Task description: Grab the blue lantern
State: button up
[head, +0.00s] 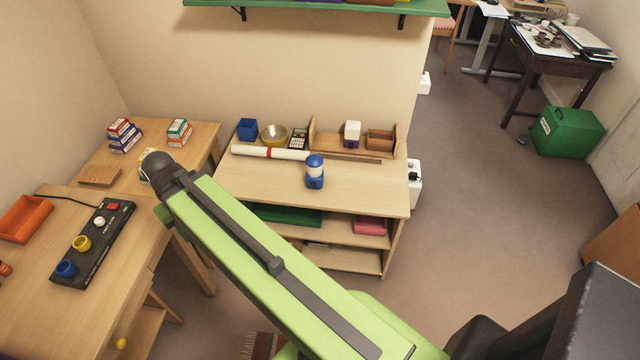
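The blue lantern (314,182) stands upright near the front of the top of a low wooden shelf unit. It has a blue base and cap and a pale middle. Nothing touches it that I can see. My green arm reaches from the lower right to a dark joint at the left, ending in the picture left of the shelf unit. My gripper does not show; it may be hidden beyond the joint or outside the picture.
The shelf unit (260,188) also bears a white roll (270,152), a blue box (247,129), a bowl (273,135) and a wooden rack (350,152). A desk with a black control panel (92,245) stands left. Open floor (480,200) lies right.

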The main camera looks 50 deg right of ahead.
aim_at(315, 173)
jog(key=z, duration=0.15)
jog(key=i, duration=0.9)
jog(key=u, duration=0.05)
